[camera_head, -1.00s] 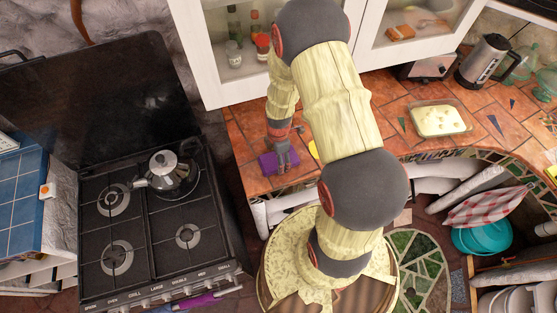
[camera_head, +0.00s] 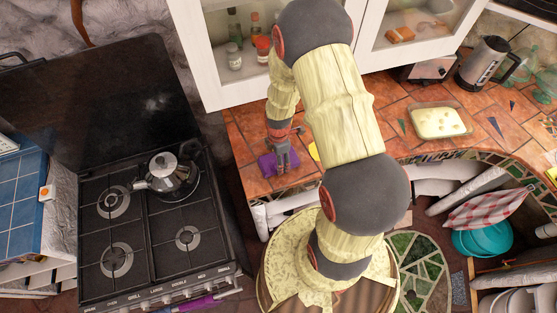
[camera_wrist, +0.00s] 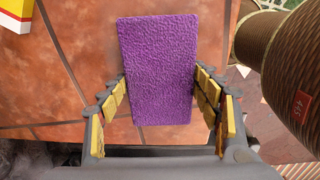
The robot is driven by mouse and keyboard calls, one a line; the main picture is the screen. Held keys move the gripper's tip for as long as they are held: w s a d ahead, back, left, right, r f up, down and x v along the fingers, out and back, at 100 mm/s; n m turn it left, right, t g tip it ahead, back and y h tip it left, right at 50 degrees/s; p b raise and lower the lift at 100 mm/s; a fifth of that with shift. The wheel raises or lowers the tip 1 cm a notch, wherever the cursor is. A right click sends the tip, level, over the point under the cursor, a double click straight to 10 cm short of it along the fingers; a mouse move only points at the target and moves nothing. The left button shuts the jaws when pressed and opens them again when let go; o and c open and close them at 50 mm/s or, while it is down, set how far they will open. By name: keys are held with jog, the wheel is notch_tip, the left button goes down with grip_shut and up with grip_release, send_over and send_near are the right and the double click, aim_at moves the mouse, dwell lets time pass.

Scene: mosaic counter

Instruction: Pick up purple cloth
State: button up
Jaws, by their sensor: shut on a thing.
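The purple cloth (camera_head: 267,165) is a flat rectangle at the left end of the tiled counter. In the wrist view the purple cloth (camera_wrist: 158,70) fills the upper middle, with its near end between my fingers. My gripper (camera_head: 282,160) points down at the cloth's right side in the head view. In the wrist view my gripper (camera_wrist: 162,105) has a finger at each side of the cloth and is shut on it. I cannot tell whether the cloth is clear of the counter.
The tiled counter (camera_head: 385,118) holds a dish of food (camera_head: 438,122) and a metal kettle (camera_head: 484,60). White cabinets (camera_head: 205,45) hang above. In the wrist view a brown ribbed cylinder (camera_wrist: 285,60) is close at right.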

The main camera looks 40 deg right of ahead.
notch_tip(320, 180, up, 3)
jog(key=shift+f, duration=0.1)
jog(key=s+a+r, duration=0.4)
jog(key=s+r, duration=0.5)
jog(key=s, duration=0.4)
jog(key=shift+s+r, duration=0.2)
jog(key=o, duration=0.6)
jog(key=c, duration=0.4)
jog(key=shift+c, duration=0.2)
